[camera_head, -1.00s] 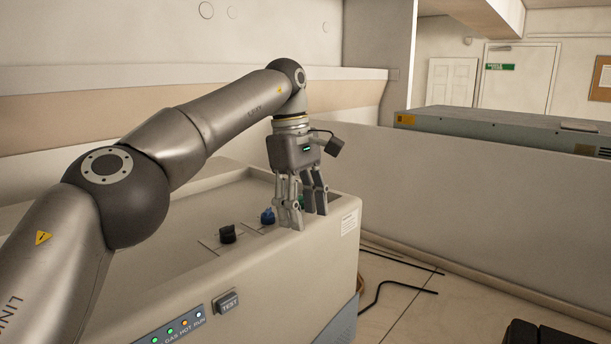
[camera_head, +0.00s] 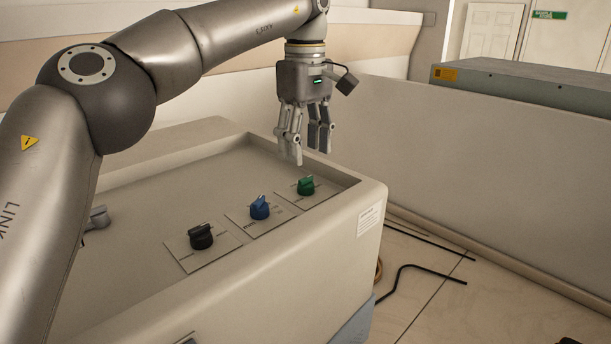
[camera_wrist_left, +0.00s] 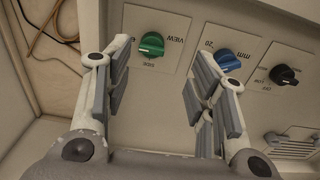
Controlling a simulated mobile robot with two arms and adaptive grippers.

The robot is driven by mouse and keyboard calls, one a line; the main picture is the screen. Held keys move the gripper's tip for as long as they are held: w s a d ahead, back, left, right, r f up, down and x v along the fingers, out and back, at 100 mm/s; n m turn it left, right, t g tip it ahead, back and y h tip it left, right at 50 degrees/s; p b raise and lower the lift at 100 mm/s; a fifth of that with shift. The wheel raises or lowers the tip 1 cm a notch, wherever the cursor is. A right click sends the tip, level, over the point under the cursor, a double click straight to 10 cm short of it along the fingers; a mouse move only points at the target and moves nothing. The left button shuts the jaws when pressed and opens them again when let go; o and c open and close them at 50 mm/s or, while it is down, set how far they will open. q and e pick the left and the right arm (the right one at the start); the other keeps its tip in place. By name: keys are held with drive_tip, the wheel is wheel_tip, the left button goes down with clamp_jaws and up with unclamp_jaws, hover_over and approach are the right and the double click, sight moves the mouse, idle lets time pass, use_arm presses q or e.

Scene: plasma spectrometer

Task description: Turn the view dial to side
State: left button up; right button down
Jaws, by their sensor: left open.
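The green view dial (camera_head: 306,186) is on the recessed top panel of the instrument, at the far right end of a row of three dials. In the left wrist view the green dial (camera_wrist_left: 152,45) shows between the fingers, on a plate lettered VIEW and SIDE. I cannot tell which mark its pointer is on. My left gripper (camera_head: 311,156) is open, points down and is empty, above and just behind the green dial, not touching it. Its fingers also frame the wrist view (camera_wrist_left: 160,95). My right gripper is not in view.
A blue dial (camera_head: 260,207) and a black dial (camera_head: 201,237) sit in the same row, left of the green one. The recess has a raised rim (camera_head: 372,190). A grey lever-like part (camera_head: 98,217) is at the left. Black cables (camera_head: 430,268) lie on the floor at right.

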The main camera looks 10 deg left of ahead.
sight(306, 178)
use_arm(q)
drive_tip(key=f, duration=0.1)
drive_tip(key=w+f, duration=0.1)
drive_tip(key=f, duration=0.1)
drive_tip(key=shift+w+f, duration=0.2)
drive_tip(key=shift+f, duration=0.05)
drive_tip(key=shift+w+a+f+p, duration=0.1)
drive_tip(key=shift+f+p, duration=0.1)
drive_tip(key=shift+f, duration=0.35)
drive_tip(key=shift+w+a+f+p, duration=0.1)
drive_tip(key=shift+f+p, duration=0.05)
drive_tip(key=shift+f, duration=0.4)
drive_tip(key=shift+s+f, duration=0.15)
drive_tip(key=shift+f, duration=0.1)
drive_tip(key=shift+s+f, duration=0.15)
drive_tip(key=shift+f, duration=0.05)
drive_tip(key=shift+d+f, duration=0.1)
drive_tip(key=shift+d, duration=0.05)
drive_tip(key=shift+c, duration=0.4)
drive_tip(key=c, duration=1)
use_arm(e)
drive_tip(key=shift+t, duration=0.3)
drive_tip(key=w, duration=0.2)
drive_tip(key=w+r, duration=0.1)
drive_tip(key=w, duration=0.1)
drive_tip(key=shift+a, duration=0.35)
